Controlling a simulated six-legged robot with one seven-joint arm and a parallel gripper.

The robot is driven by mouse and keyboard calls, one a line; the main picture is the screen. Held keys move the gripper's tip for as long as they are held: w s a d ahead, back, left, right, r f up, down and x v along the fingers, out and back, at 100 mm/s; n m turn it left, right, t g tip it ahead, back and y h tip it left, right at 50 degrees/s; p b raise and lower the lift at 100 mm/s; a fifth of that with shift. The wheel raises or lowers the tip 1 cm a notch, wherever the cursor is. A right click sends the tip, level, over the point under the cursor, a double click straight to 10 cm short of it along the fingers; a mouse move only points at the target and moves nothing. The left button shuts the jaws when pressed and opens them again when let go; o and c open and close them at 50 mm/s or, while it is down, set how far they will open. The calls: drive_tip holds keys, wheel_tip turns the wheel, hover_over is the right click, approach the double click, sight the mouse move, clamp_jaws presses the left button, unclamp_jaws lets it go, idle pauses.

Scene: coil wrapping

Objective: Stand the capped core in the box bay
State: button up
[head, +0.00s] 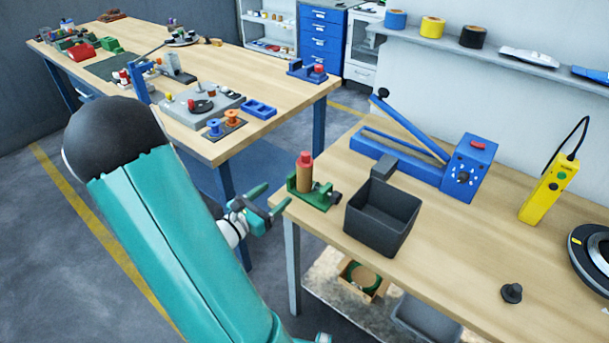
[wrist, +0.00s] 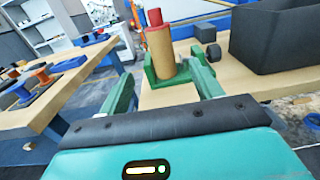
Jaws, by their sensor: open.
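The capped core, a tan-brown cylinder (head: 304,179) with a red cap (head: 305,158), stands upright in a green holder (head: 325,200) at the right table's near left corner. My gripper (head: 277,193) is open and empty, just off the table edge left of the holder. In the wrist view the core (wrist: 161,55) shows between and beyond my two green fingers (wrist: 162,88), apart from them. A small blue two-compartment box (head: 259,109) lies on the left table. I cannot tell whether it is the box bay.
A dark open bin (head: 382,222) stands right of the holder, with a blue lever device (head: 467,167) behind. A yellow control box (head: 548,189) and black knob (head: 511,292) are farther right. A cardboard box (head: 362,281) sits on the lower shelf. A floor gap separates the tables.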

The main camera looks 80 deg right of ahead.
sight(299, 174)
drive_tip(key=x, duration=0.8)
drive_tip(key=shift+s, duration=0.1)
drive_tip(key=shift+x, duration=2.7)
drive_tip(key=shift+r, duration=0.1)
drive_tip(key=c, duration=1.2)
drive_tip(key=shift+o, duration=0.2)
